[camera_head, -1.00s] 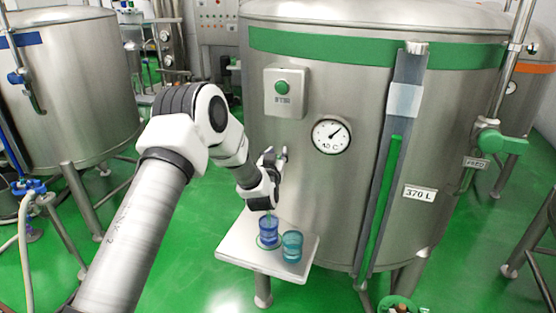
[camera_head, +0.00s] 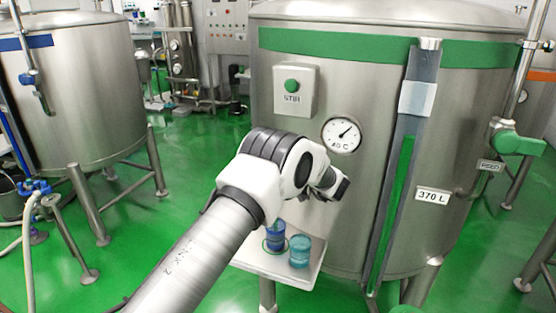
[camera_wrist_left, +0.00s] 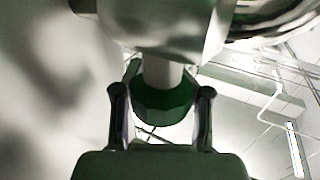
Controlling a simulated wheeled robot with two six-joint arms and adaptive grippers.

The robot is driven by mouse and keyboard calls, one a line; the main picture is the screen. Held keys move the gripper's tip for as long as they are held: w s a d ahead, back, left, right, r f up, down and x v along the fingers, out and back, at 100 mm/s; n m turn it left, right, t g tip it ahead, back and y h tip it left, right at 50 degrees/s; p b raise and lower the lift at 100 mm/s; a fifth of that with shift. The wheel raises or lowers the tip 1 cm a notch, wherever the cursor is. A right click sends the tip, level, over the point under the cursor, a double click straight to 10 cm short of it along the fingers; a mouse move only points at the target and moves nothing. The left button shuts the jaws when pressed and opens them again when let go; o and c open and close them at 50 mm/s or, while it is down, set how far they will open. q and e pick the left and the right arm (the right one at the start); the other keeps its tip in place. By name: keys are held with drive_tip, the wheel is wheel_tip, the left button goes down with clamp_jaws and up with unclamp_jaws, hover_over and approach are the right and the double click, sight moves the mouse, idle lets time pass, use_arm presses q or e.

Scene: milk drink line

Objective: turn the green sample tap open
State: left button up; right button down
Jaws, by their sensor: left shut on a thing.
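The green sample tap (camera_wrist_left: 163,106) shows in the left wrist view as a dark green knob on a pale stem under a metal body. My left gripper (camera_wrist_left: 162,110) has one finger on each side of the green knob and is shut on it. In the head view my left gripper (camera_head: 338,186) is at the tank's (camera_head: 370,225) front, below the dial gauge; my arm hides the tap there. How far the tap is turned cannot be told. My right gripper is not in view.
A small shelf (camera_head: 250,262) below my arm carries a blue cup (camera_head: 276,240) and a teal cup (camera_head: 299,252). The stir button box (camera_head: 296,90) and dial gauge (camera_head: 341,134) are above. A level tube (camera_head: 396,190) and a green feed valve (camera_head: 516,140) are to the right.

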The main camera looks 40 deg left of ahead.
use_arm(q)
drive_tip(key=n+g, duration=0.1)
drive_tip(key=n+g+b, duration=0.1)
drive_tip(key=g, duration=0.1)
drive_tip(key=shift+s+f, duration=0.2)
drive_tip(key=shift+s, duration=0.1)
drive_tip(key=shift+r+g, duration=0.1)
drive_tip(key=shift+g, duration=0.2)
drive_tip(key=shift+c, duration=0.2)
drive_tip(key=o, duration=1)
drive_tip(key=shift+d+r, duration=0.2)
drive_tip(key=shift+d, duration=0.05)
drive_tip(key=d, duration=1.2)
